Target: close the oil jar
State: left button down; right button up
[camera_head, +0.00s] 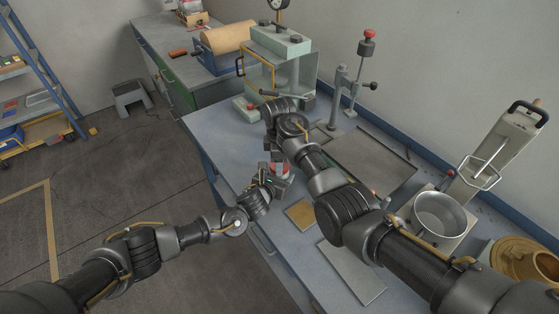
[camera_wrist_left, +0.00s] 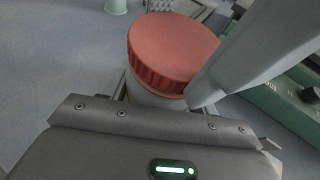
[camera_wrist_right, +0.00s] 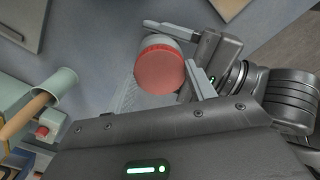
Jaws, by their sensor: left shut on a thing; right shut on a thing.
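The oil jar is a pale jar with a ribbed red lid (camera_head: 279,169), seen near the bench's front edge in the head view. In the left wrist view the lid (camera_wrist_left: 174,48) sits on top of the pale body (camera_wrist_left: 150,97). My left gripper (camera_head: 276,181) is shut on the jar body. My right gripper (camera_head: 278,158) comes from the far side and is shut at the lid; its fingers are partly hidden. The lid also shows in the right wrist view (camera_wrist_right: 160,70), with the pale body behind it. How tight the lid sits cannot be told.
A press (camera_head: 281,42) stands behind my right wrist on the bench. A shallow tray (camera_head: 372,165), a yellow-brown plate (camera_head: 301,214) and a grey plate (camera_head: 352,272) lie to the right. A metal bowl (camera_head: 440,213) stands further right. The bench's front edge is close.

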jog(key=shift+s+f, duration=0.1)
jog(key=o, duration=1.1)
jog(key=shift+r, duration=2.35)
jog(key=shift+c, duration=0.5)
jog(key=r+n, duration=0.1)
jog(key=n, duration=0.2)
jog(key=shift+r+n, duration=0.3)
jog(key=shift+r, duration=0.1)
jog(key=n, duration=0.2)
jog(key=r+n, duration=0.1)
jog(key=shift+r+n, duration=0.3)
jog(key=shift+n, duration=0.1)
